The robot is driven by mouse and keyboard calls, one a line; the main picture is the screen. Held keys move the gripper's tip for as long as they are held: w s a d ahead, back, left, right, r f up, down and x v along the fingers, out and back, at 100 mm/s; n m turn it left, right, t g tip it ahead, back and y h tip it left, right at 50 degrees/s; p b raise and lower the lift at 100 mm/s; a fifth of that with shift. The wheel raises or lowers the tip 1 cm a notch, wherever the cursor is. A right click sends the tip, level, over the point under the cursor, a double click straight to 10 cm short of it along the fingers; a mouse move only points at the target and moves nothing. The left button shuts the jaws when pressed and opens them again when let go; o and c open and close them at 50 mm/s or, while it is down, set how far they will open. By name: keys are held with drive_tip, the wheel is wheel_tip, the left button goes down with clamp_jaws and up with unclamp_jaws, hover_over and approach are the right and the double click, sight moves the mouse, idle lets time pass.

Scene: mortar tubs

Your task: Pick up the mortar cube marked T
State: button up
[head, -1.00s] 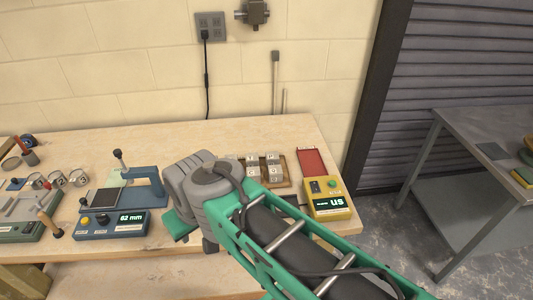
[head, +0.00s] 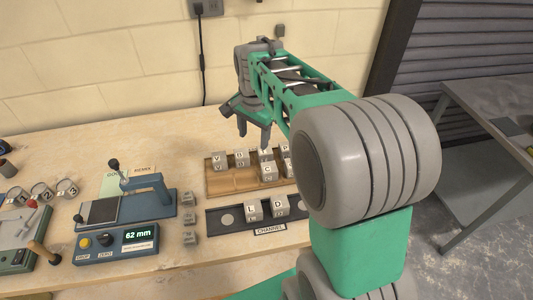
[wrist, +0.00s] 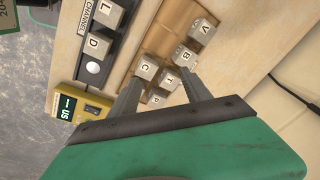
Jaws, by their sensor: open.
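The mortar cube marked T (wrist: 168,79) is a small grey cube in the back row of a wooden tray (head: 232,181). In the head view the T cube (head: 265,155) stands between cube B (head: 241,159) and cube P (head: 286,151). My gripper (head: 254,140) is open and points down just above this row. In the wrist view my gripper (wrist: 161,77) has its fingers apart on either side of the T cube, with nothing held. Cube C (wrist: 146,68) lies close beside the left finger, and cube B is beyond the right finger. Contact cannot be told.
Cube V (head: 218,160) is at the row's left end. A dark CHANNEL tray (head: 228,221) in front holds cubes L (head: 251,208) and D (head: 279,205). A blue gauge (head: 116,243) reading 62 mm and several small grey cubes stand left. A yellow meter (wrist: 82,108) is near the tray.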

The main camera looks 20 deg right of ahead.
sight(265, 151)
drive_tip(key=w+d+f+m, duration=0.2)
drive_tip(key=f+m, duration=0.1)
drive_tip(key=w+d+f+m+g, duration=0.1)
drive_tip(key=w+d+f+m, duration=0.1)
drive_tip(key=w+f, duration=0.1)
drive_tip(key=w+d+f+m, duration=0.2)
drive_tip(key=w+f+m, duration=0.1)
drive_tip(key=shift+w+d+f+m+g, duration=0.2)
drive_tip(key=shift+d+f+m+g, duration=0.1)
drive_tip(key=shift+f+g, duration=0.1)
wheel_tip(265, 151, down, 8)
drive_tip(key=shift+s+d+r+p, duration=0.15)
drive_tip(key=shift+r+p, duration=0.1)
drive_tip(key=shift+p, duration=1)
drive_tip(key=shift+r, duration=0.1)
clamp_jaws()
